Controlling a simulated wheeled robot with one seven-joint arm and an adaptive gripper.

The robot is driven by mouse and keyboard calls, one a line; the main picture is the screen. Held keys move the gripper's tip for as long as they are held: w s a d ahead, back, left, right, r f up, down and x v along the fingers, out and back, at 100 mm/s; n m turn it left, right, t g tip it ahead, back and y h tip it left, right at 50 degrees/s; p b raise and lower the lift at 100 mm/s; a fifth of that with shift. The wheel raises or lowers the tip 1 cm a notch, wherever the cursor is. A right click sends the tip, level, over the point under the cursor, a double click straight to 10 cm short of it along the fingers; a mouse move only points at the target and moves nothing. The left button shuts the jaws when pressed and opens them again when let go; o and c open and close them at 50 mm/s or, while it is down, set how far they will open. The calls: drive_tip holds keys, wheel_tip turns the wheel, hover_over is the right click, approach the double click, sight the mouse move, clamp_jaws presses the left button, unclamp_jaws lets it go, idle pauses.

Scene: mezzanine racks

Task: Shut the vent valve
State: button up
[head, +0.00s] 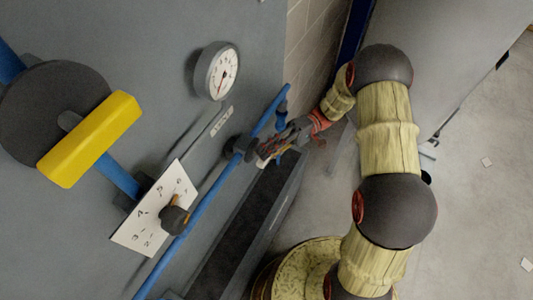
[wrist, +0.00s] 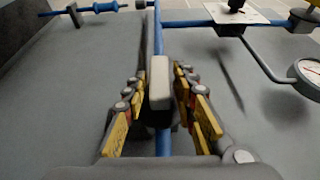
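A small valve with a dark body (head: 238,149) sits on a thin blue pipe on the grey panel, beside a small label (head: 221,121) too blurred to read surely. In the wrist view a pale grey handle (wrist: 159,82) stands between the fingers and appears in line with the blue pipe behind it. My gripper (head: 268,152) is at this valve from the right. In the wrist view my gripper (wrist: 159,92) is open, with one finger on each side of the handle and gaps visible. The handle is mostly hidden by the gripper in the head view.
A round gauge (head: 217,72) stands out above the pipe. A large yellow lever (head: 89,139) is at the left, and a white plate (head: 153,216) with a dark knob (head: 174,218) is lower. The grey floor at the right is mostly clear.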

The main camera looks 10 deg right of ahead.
drive_tip(key=shift+o, duration=0.8)
drive_tip(key=v, duration=1.2)
